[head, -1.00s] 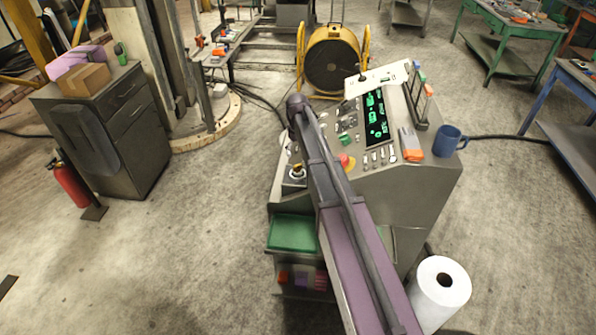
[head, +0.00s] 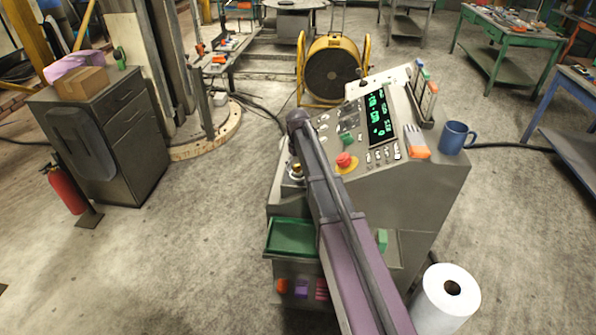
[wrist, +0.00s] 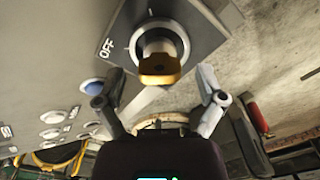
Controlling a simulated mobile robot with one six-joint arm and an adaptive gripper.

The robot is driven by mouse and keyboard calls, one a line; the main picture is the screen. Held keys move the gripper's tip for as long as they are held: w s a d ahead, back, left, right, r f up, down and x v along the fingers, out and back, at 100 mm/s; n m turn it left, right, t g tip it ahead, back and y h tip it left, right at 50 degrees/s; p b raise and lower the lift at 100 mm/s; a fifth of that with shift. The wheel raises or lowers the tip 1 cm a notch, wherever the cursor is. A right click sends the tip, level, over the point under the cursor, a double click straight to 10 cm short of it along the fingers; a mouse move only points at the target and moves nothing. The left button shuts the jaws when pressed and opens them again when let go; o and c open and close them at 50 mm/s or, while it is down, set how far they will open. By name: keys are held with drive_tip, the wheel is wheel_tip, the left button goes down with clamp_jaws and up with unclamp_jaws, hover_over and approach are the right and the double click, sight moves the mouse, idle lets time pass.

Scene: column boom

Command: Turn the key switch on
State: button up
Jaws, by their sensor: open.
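The key switch shows large in the wrist view, a round pale collar with a yellow-brass key (wrist: 160,68) standing out of it. It sits on a dark square plate (wrist: 116,40) marked OFF; any ON mark is out of sight. My gripper (wrist: 161,71) is open, its two fingers on either side of the key with a gap at each side. Neither finger visibly touches the key. In the head view the brass key (head: 296,168) shows at the console's left edge, beside my arm, which hides part of that area. The gripper fingers are not clear there.
The console (head: 425,190) carries a red stop button (head: 344,160), a green screen (head: 380,115) and a blue mug (head: 455,137). A green drawer (head: 292,238) juts out below. A paper roll (head: 446,300) stands at right. Open floor lies left of the console.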

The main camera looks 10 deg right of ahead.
drive_tip(key=shift+f, duration=0.4)
drive_tip(key=c, duration=1.2)
drive_tip(key=shift+o, duration=0.2)
